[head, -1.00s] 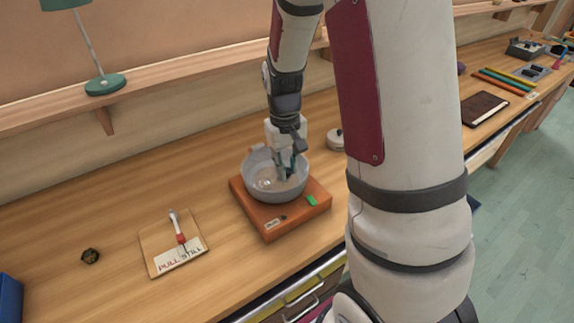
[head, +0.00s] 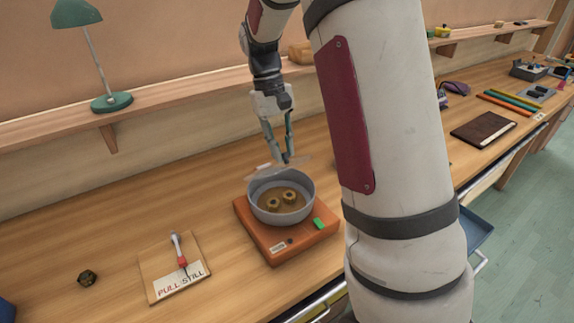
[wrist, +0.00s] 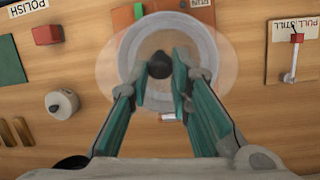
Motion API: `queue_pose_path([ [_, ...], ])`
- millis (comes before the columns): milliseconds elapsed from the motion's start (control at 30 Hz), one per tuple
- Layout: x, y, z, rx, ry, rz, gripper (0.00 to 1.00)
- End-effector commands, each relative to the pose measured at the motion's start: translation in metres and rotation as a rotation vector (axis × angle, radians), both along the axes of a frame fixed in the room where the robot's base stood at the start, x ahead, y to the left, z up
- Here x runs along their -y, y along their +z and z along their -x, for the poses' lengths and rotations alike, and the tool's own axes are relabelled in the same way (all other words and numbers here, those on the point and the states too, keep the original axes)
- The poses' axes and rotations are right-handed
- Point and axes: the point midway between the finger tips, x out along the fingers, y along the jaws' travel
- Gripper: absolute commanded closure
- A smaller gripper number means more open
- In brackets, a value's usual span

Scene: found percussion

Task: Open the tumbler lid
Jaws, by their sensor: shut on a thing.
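The tumbler is a grey round bowl (head: 301,212) on an orange base (head: 262,243). Its clear disc lid (head: 302,165) is off the bowl's rim and held above it, toward the back. My gripper (head: 287,158) is shut on the lid's knob. In the wrist view the dark knob (wrist: 159,66) sits between my fingertips, and the see-through lid (wrist: 111,68) overlaps the bowl (wrist: 206,40). Two small ring-shaped pieces (head: 280,199) lie in the brownish contents of the bowl.
A dark faceted piece (head: 88,278) lies farther left. A lamp (head: 110,103) stands on the back shelf.

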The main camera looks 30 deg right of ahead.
Motion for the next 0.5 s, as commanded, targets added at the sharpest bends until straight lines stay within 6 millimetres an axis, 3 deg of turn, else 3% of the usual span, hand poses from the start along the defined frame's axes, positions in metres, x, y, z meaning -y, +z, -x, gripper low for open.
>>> queue_pose_path([
  [33,-0.001,0.002,-0.015,0.018,0.004,0.000,1.00],
  [367,-0.002,0.022,-0.058,0.017,0.004,-0.002,1.00],
  [500,-0.003,0.025,-0.076,-0.131,0.005,-0.004,1.00],
])
